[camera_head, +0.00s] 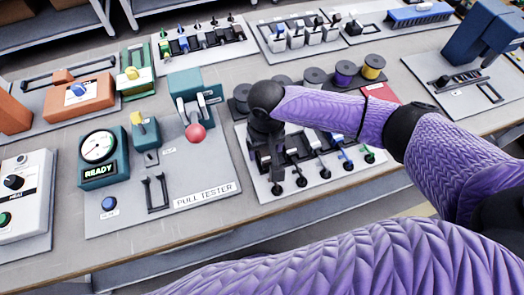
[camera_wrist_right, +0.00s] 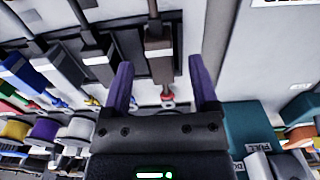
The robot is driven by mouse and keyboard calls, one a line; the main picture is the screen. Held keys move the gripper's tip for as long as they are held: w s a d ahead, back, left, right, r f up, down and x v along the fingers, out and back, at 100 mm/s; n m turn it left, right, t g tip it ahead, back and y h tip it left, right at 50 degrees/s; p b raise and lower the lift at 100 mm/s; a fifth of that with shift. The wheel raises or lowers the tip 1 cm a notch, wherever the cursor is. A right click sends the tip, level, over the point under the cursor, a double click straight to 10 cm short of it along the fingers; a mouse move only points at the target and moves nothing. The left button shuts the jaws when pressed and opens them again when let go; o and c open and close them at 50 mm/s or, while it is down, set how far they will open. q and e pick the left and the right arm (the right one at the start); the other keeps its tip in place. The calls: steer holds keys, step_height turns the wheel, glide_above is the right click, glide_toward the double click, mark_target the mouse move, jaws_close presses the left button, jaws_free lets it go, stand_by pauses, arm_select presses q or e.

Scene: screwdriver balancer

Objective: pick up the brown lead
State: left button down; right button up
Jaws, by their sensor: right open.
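My right gripper (camera_head: 264,158) hangs over the left end of a lead rack (camera_head: 330,185) in the head view, and my wrist covers that end. In the right wrist view the gripper (camera_wrist_right: 160,64) is open. Its two purple fingers are spread on either side of a dark brown lead (camera_wrist_right: 158,48) with a pale label. The brown lead lies in the rack beside grey, white and blue leads, and a thin red part shows near its end. I cannot tell how far above the lead the fingertips are. My left gripper is in neither view.
A pull tester (camera_head: 215,193) with a red ball knob (camera_head: 195,133) stands just left of the rack. Several spools (camera_head: 345,70) stand behind it. A teal gauge box (camera_head: 100,155) showing READY is farther left. Bare bench lies along the front edge.

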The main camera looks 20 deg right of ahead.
steer(key=shift+f, duration=0.95)
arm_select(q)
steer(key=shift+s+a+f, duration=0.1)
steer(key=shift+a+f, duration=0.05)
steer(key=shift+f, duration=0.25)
arm_select(e)
steer(key=shift+r, duration=0.1)
steer(key=shift+c, duration=0.2)
jaws_close()
